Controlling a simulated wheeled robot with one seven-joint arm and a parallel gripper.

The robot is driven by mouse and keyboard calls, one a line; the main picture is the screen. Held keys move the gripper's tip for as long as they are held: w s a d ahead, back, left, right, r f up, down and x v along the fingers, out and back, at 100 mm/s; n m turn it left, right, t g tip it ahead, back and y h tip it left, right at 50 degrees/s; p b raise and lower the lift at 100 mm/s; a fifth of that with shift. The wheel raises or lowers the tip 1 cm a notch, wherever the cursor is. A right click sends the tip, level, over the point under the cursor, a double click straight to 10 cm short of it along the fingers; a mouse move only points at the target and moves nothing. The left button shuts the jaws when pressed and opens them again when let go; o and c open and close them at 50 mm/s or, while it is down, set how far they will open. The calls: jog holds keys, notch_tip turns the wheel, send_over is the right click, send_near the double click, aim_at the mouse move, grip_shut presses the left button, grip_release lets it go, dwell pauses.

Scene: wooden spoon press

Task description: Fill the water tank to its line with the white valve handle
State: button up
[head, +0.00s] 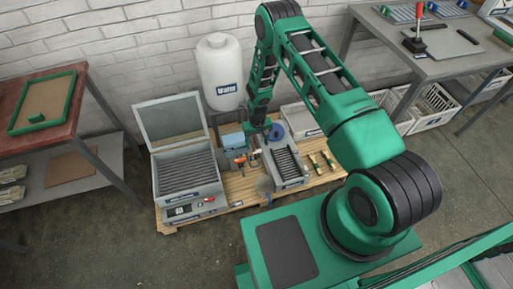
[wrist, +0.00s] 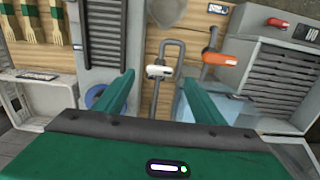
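My gripper (wrist: 157,76) is open, its two green fingers wide apart. The white valve handle (wrist: 159,72) sits on a grey pipe and appears between the fingertips in the wrist view, with a gap on either side. I cannot tell whether the fingers reach down to it. A pale blue, see-through water tank (wrist: 201,106) is partly hidden behind the right finger; it also shows in the head view (head: 233,140). Its level and line cannot be read. In the head view my gripper (head: 259,122) is over the bench's middle, and I cannot make out the white handle there.
An orange handle (wrist: 220,59) on another pipe is close to the right. A large white water container (head: 220,72) stands behind the wooden bench. A grey box with an open lid (head: 187,168) is left, a slatted grey unit (head: 287,163) right, with a blue disc (head: 276,131) behind.

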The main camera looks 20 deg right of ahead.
jog(key=shift+w+d+r, duration=0.1)
jog(key=shift+w+r, duration=0.15)
jog(key=shift+r, duration=0.3)
jog(key=shift+w+d+r, duration=0.1)
jog(key=shift+w+r, duration=0.1)
jog(key=shift+r, duration=0.3)
